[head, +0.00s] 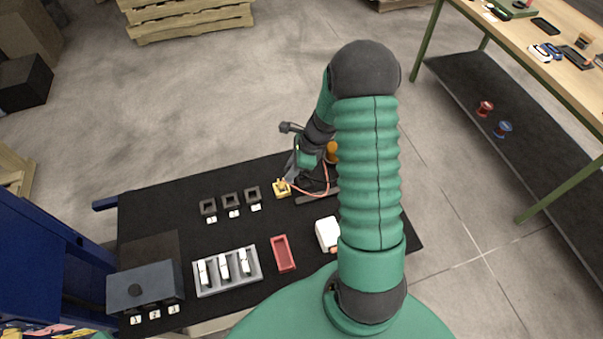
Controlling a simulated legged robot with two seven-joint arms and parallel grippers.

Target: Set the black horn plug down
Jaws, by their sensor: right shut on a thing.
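My right arm reaches over the black table (150,215), and its gripper (298,172) points down just above the table near its back right part. The gripper is shut on a small dark thing, which I take as the black horn plug. The plug is mostly hidden by the jaws and wrist, and I cannot tell whether it touches the table. A yellow block (282,188) with a pinkish cable sits just left of the jaws. A dark base (318,196) lies right beside the gripper, partly behind my arm. My left gripper is out of view.
Three dark square holders (231,200) with number labels stand left of the gripper. In front are a grey tray (227,284) with white pieces, a red tray (282,253), a white item (327,233) and a grey box (145,286). A wooden workbench (545,65) stands far right.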

